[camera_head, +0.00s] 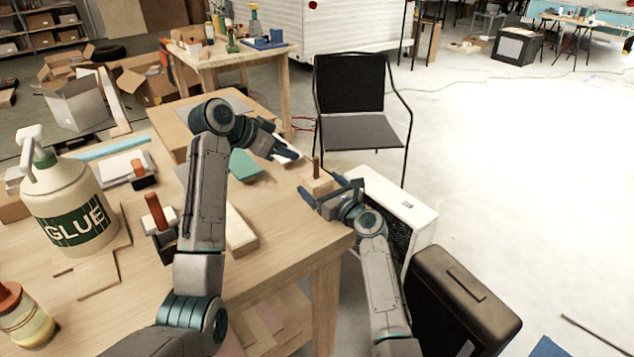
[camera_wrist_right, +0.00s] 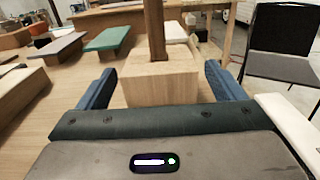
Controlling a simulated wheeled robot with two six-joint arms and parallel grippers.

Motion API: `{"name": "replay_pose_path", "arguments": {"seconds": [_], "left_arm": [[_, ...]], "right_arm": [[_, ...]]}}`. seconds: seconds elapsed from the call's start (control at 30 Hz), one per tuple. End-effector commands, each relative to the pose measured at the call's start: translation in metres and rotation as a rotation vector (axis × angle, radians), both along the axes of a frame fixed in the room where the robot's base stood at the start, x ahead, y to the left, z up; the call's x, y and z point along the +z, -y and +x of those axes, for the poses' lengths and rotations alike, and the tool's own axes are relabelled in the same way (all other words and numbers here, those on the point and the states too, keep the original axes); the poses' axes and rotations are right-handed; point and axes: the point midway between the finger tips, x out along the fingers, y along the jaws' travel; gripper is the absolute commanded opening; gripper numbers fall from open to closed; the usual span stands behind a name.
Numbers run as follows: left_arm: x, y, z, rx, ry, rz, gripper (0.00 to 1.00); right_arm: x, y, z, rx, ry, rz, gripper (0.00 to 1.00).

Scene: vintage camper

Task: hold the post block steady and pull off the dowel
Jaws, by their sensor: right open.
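The post block (camera_head: 320,185) is a pale wooden cube near the table's right edge. The brown dowel (camera_head: 316,164) stands upright in its top. In the right wrist view the block (camera_wrist_right: 160,80) sits between my right fingers with a gap on each side, and the dowel (camera_wrist_right: 154,28) runs out of the top of the picture. My right gripper (camera_head: 328,190) is open around the block, low at the table edge. My left gripper (camera_head: 286,153) is up and left of the dowel, apart from it; its finger opening is not clear.
A glue bottle (camera_head: 68,205) stands at the left. A black chair (camera_head: 362,132) and a white cabinet (camera_head: 405,208) stand beyond the table's right edge.

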Motion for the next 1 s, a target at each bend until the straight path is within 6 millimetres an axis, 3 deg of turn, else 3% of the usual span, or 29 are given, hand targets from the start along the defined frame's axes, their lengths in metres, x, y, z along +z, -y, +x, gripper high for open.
{"name": "replay_pose_path", "arguments": {"seconds": [0.2, 0.57, 0.6, 0.87, 1.0], "left_arm": [[0.0, 0.0, 0.0, 0.0, 0.0, 0.0, 0.36], [0.0, 0.0, 0.0, 0.0, 0.0, 0.0, 0.36], [0.0, 0.0, 0.0, 0.0, 0.0, 0.0, 0.36], [0.0, 0.0, 0.0, 0.0, 0.0, 0.0, 0.36], [0.0, 0.003, 0.001, 0.009, -0.01, 0.005, 0.34]], "right_arm": [[0.0, -0.013, 0.019, 0.001, 0.0, 0.0, 0.89], [0.0, -0.016, 0.023, 0.0, 0.0, 0.0, 0.89], [0.0, -0.016, 0.023, 0.0, 0.0, 0.0, 0.87], [0.0, -0.016, 0.023, 0.0, 0.0, 0.0, 0.37], [0.0, -0.016, 0.023, 0.0, 0.0, 0.0, 0.37]]}}
